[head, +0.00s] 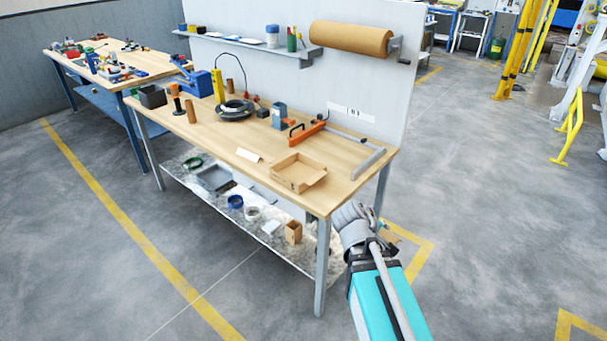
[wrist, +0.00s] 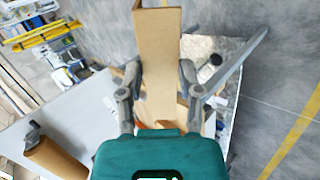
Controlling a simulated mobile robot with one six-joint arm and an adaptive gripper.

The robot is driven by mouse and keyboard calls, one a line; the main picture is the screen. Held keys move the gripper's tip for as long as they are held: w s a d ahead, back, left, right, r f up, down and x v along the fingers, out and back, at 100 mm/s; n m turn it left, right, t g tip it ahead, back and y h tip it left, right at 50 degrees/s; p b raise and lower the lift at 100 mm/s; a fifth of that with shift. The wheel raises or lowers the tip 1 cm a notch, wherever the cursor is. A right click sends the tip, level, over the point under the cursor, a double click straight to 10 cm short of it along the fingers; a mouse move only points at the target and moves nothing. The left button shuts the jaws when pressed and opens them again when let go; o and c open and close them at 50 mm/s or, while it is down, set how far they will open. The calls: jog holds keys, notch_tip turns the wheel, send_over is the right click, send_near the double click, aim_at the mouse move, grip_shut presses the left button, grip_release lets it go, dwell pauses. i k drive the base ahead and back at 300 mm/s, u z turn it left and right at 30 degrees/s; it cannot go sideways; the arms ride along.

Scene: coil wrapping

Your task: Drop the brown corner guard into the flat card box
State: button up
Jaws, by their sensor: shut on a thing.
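The brown corner guard (wrist: 159,45) is a long folded card strip. In the wrist view it runs up the middle between my gripper's fingers (wrist: 160,78), and they are shut on it. In the head view my gripper (head: 355,222) is at the table's near right corner, outside the edge, and the guard is mostly hidden by my arm there. The flat card box (head: 314,184) is a shallow open tray on the workbench near its right front edge. My gripper is to its right and nearer the camera, apart from it.
The workbench (head: 215,133) also holds an orange-handled tool (head: 307,131), a black coil (head: 235,110) and a white card (head: 248,155). A grey bar (head: 368,161) lies right of the box. A paper roll (head: 350,38) hangs behind.

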aim_at(306, 176)
jog(key=z, duration=0.05)
jog(key=i, duration=0.95)
jog(key=u, duration=0.1)
